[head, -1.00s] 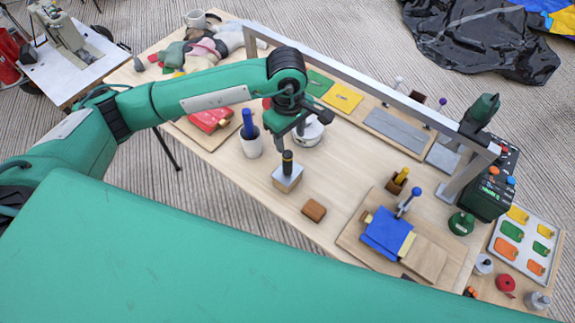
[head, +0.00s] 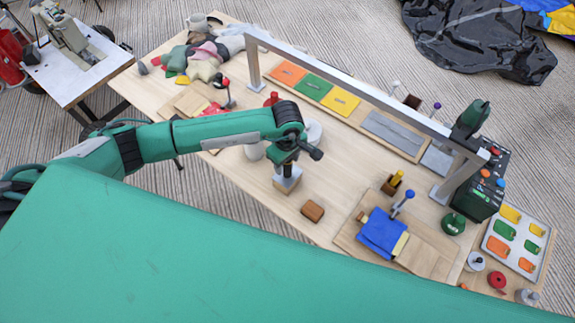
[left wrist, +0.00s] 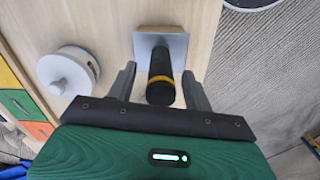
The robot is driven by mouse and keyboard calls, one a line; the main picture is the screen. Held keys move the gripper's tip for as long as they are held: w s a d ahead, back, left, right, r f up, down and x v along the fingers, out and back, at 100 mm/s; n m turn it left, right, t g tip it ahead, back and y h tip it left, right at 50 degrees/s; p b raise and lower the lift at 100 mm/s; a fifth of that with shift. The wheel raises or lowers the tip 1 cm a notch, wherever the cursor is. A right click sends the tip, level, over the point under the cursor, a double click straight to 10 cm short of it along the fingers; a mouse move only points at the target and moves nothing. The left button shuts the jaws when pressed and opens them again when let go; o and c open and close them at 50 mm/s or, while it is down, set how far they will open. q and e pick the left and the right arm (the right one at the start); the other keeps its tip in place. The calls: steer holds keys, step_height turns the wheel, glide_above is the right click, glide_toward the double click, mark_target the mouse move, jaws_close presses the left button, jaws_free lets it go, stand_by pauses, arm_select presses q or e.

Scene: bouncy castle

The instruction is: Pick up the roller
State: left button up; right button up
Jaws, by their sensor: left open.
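A dark handle with a yellow band (left wrist: 161,82) stands upright in a wooden block with a square grey top (left wrist: 160,42); whether it belongs to the roller I cannot tell. In the head view the block (head: 286,184) is on the table under my left gripper (head: 287,168), which hides most of the handle. In the left wrist view my left gripper (left wrist: 160,84) is open, one finger on each side of the handle. A blue-knobbed tool (head: 403,203) stands by the blue cloth (head: 382,234) on a wooden board. My right gripper is not in view.
A grey metal frame (head: 350,84) spans the table behind my arm. A round white pot (left wrist: 68,72) is left of the block in the wrist view. A small brown block (head: 313,211) lies in front right. Bare tabletop (head: 335,160) lies between.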

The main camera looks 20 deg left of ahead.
arm_select(q)
steer(key=shift+f, duration=0.9)
steer(key=shift+c, duration=0.3)
steer(key=c, duration=1)
steer(key=shift+r, duration=0.1)
